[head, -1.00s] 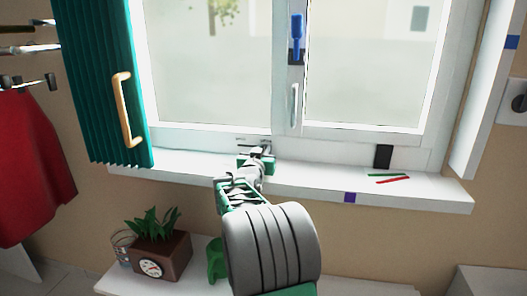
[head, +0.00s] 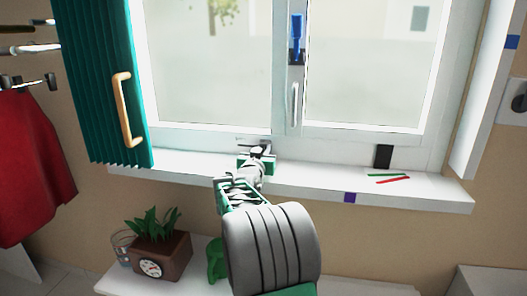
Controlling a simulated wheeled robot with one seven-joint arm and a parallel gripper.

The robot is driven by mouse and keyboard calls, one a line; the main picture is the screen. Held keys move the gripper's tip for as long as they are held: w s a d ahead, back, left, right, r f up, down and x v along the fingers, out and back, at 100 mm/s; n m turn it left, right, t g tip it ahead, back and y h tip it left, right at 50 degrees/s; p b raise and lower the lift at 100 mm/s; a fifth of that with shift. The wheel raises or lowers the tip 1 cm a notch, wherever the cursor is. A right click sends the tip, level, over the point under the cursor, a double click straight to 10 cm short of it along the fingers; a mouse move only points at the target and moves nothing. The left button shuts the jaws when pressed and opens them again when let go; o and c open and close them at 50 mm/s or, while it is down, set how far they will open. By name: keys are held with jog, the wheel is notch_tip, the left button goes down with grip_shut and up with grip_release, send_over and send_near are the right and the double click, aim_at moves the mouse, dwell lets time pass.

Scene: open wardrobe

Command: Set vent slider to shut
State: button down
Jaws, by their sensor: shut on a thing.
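The vent slider sits low on the white window frame (head: 205,142), just above the sill, where small dark marks show. My gripper (head: 258,149) reaches up to this spot from below and is shut on the slider's small knob. The fingers and my wrist hide most of the knob and the vent, so I cannot tell exactly where the slider stands along its track.
A white sill (head: 310,180) carries a green and a red stick (head: 391,178). A black block (head: 383,156) is at the frame's lower right. A teal shutter (head: 100,80) stands left. Below are a shelf (head: 125,283) and a planter with a dial (head: 163,255).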

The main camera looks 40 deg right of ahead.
aim_at(239, 143)
dwell(0.3)
jog(key=w+a+b, duration=0.1)
jog(key=w, duration=0.1)
jog(key=w+a, duration=0.2)
jog(key=w+a+b, duration=0.1)
jog(key=w+a, duration=0.1)
jog(key=w, duration=0.1)
jog(key=shift+a+b, duration=0.25)
jog(key=shift+b, duration=0.05)
jog(key=shift+w+a+r, duration=0.1)
jog(key=shift+w+r, duration=0.05)
jog(key=shift+w, duration=0.05)
jog(key=c, duration=1.4)
grip_release()
jog(key=shift+w+a, duration=0.15)
jog(key=shift+o, duration=0.6)
jog(key=v, duration=0.7)
jog(key=shift+s+a, duration=0.25)
jog(key=shift+s, duration=0.05)
